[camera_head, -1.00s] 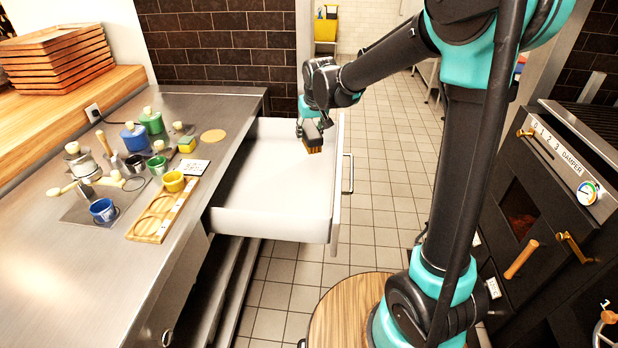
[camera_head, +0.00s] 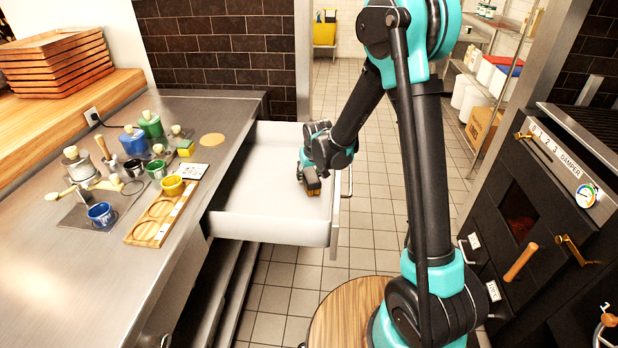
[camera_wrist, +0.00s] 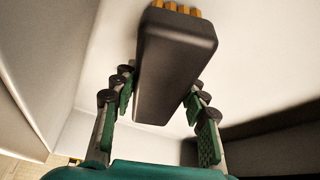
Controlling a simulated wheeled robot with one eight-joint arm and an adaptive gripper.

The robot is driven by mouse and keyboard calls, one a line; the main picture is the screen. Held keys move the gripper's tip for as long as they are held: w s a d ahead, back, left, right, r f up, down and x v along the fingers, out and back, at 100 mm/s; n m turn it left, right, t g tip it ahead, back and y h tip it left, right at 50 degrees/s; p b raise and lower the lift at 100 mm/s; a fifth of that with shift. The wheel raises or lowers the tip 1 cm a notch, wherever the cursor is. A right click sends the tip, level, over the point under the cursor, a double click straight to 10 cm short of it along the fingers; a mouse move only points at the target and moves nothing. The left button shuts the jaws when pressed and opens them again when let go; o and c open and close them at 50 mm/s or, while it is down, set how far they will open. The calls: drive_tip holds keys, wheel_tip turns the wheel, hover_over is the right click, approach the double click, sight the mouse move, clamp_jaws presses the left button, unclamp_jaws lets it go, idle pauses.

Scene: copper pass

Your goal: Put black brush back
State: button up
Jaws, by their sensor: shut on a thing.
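The black brush (camera_head: 312,183) has a dark block body and tan bristles. It is inside or just over the open white drawer (camera_head: 262,180), near the drawer's right side. My gripper (camera_head: 309,176) is shut on it. In the wrist view the black brush (camera_wrist: 176,60) lies between the green finger pads of my gripper (camera_wrist: 160,105), with its bristles at the far end. Whether the bristles touch the drawer floor I cannot tell.
The drawer is otherwise empty. A black oven (camera_head: 530,215) stands at the right. Tiled floor lies beyond the drawer.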

drive_tip(key=shift+f, duration=0.35)
drive_tip(key=shift+f, duration=0.15)
drive_tip(key=o, duration=1.2)
drive_tip(key=v, duration=1.2)
